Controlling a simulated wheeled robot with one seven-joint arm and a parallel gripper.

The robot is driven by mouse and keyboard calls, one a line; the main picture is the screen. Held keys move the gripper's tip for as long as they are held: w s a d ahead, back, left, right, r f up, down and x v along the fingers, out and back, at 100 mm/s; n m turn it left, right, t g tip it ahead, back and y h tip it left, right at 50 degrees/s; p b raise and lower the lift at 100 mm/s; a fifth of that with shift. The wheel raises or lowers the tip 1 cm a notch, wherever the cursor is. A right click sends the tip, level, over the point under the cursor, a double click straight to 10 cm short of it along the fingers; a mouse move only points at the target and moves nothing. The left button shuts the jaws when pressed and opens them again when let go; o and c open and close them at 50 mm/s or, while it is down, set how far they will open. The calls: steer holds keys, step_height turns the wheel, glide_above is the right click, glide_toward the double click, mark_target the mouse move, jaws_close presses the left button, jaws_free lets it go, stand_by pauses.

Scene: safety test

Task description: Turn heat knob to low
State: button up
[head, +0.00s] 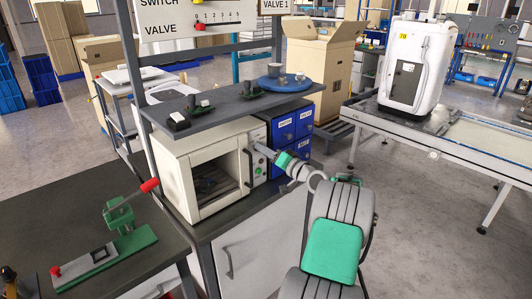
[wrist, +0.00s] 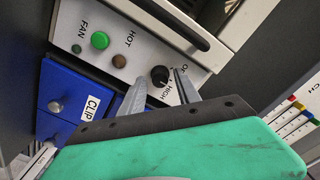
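The black heat knob (wrist: 160,76) is on the white control panel (wrist: 100,45) of the oven (head: 190,172). Labels HIGH and, partly hidden, one starting with O are by the knob; no "low" label is readable. My gripper (wrist: 162,80) points at the panel with its two fingers apart, one on each side of the knob in the wrist view. I cannot tell whether the fingers touch it. In the head view my gripper (head: 268,155) is at the right side of the oven front and covers the knob.
A green button (wrist: 99,40) marked FAN and a brown lamp (wrist: 119,61) marked HOT sit beside the knob. Blue drawers (head: 283,130) stand right of the oven. A grey shelf (head: 225,108) runs above it. A green press (head: 120,225) stands on the left bench.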

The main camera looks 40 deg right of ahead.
steer(key=shift+o, duration=0.4)
steer(key=s+b, duration=0.1)
steer(key=s, duration=0.6)
steer(key=shift+s, duration=0.4)
steer(key=shift+d, duration=0.1)
